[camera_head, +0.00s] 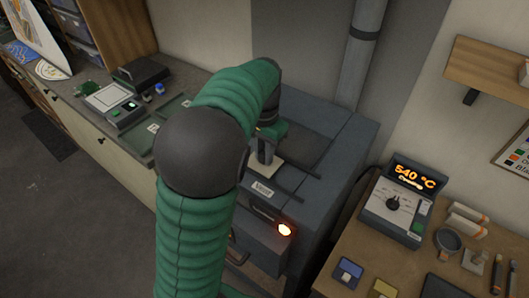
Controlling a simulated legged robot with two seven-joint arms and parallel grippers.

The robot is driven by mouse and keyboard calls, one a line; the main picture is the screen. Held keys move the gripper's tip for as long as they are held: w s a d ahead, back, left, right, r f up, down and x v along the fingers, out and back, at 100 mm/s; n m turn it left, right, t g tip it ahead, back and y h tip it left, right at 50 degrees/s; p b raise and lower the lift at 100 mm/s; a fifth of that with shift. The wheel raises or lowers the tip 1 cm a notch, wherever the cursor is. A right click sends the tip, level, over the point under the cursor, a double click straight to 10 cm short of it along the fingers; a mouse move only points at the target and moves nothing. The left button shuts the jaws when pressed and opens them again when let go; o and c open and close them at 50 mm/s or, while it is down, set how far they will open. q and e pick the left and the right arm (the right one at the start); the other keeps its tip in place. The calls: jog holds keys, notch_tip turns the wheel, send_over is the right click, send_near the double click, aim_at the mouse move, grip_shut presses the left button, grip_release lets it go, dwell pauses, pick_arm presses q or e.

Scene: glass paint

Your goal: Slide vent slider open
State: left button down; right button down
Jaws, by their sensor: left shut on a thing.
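The kiln (330,152) is a dark grey box standing by the wall, under a grey pipe. On its top, a light plate (262,174) carries the vent slider, a small upright grey handle (264,152). A small label (263,190), seemingly reading "Vent", sits in front of it. My left gripper (267,138) is shut on the slider handle. My green arm hides part of the kiln top and most of the gripper, so how far the slider stands open cannot be told. My right gripper is not in view.
A controller (397,208) showing 540 °C stands on the wooden table at right, near several small tools and blocks. An orange light (285,230) glows on the kiln front. A workbench (125,150) with a small device lies at left. A wall shelf (490,70) is at upper right.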

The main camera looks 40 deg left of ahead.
pick_arm(q)
jog(key=d, duration=0.5)
jog(key=w+d+p, duration=0.1)
jog(key=d, duration=0.2)
jog(key=shift+d, duration=0.25)
jog(key=shift+s+a, duration=0.1)
jog(key=shift+a, duration=0.1)
jog(key=c, duration=1.5)
grip_release()
jog(key=shift+o, duration=1.1)
jog(key=shift+d+r, duration=0.1)
jog(key=shift+d, duration=0.05)
jog(key=shift+s+d, duration=0.1)
jog(key=shift+d, duration=0.1)
notch_tip(320, 180, up, 8)
notch_tip(320, 180, up, 9)
send_over(289, 177)
jog(key=shift+d, duration=0.3)
jog(key=shift+a, duration=0.15)
